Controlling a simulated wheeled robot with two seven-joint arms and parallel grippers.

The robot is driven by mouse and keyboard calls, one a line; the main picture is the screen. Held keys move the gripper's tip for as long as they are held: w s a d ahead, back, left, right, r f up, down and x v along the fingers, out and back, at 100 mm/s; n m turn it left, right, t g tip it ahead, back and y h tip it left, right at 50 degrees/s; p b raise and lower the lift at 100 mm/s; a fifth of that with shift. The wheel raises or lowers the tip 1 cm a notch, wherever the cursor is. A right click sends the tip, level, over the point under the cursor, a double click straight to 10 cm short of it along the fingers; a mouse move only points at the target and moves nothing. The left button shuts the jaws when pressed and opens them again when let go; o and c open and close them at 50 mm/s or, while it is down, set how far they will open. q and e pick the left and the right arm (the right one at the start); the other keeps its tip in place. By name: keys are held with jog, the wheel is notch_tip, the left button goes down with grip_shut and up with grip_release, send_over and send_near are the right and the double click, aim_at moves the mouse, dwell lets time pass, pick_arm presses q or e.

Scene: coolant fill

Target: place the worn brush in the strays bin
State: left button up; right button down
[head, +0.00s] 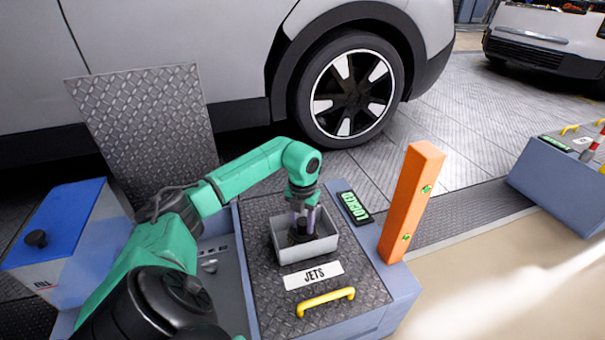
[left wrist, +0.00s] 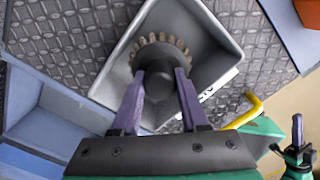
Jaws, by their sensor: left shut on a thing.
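The worn brush (left wrist: 158,82) has a dark round body with a ring of tan bristles. My left gripper (left wrist: 158,92) is shut on it, with purple fingers on both sides. In the head view my left gripper (head: 303,215) points down into a grey open bin (head: 318,248), and the dark brush (head: 297,234) shows low between its walls. The bin also shows around the brush in the left wrist view (left wrist: 215,60). I cannot tell whether the brush touches the bin floor. My right gripper (left wrist: 297,132) shows small at the lower right of the left wrist view; its jaws are unclear.
The bin stands on a dark tread plate (head: 270,290) with a JETS label (head: 314,275) and a yellow handle (head: 326,301). An orange post (head: 410,200) and a green display (head: 355,207) stand right of it. A car wheel (head: 350,92) is behind.

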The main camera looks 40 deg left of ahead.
pick_arm(q)
jog(key=o, duration=1.1)
jog(key=shift+f, duration=0.1)
jog(key=shift+c, duration=0.2)
